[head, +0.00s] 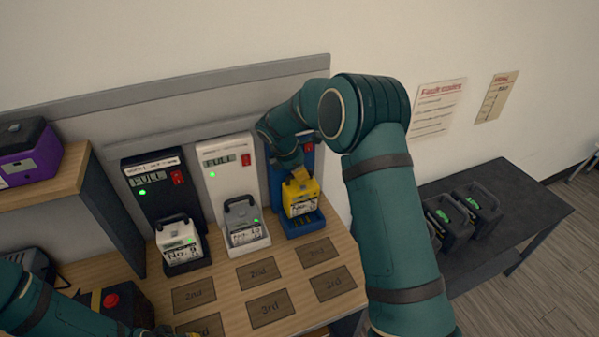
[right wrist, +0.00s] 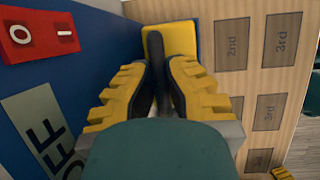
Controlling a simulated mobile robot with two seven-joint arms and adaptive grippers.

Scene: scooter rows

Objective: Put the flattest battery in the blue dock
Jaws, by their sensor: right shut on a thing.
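A yellow battery (head: 300,206) with a white label sits upright at the tray of the blue dock (head: 306,224); I cannot tell if it is fully seated. My right gripper (head: 297,175) is shut on its dark handle from above. In the right wrist view, my right gripper (right wrist: 162,85) has its yellow fingers closed around the handle, with the yellow battery top (right wrist: 172,40) beyond. The blue dock's display (right wrist: 35,130) reads OFF, beside its red switch (right wrist: 42,33). My left arm is at the lower left; its gripper is barely visible at the bottom edge.
A white battery (head: 180,250) stands in the black dock (head: 152,182), whose display reads FULL. A grey battery (head: 243,228) stands in the white dock (head: 228,170). Marked squares (head: 258,274) lie in front. Dark batteries (head: 482,205) stand on a black table (head: 520,195) to the right.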

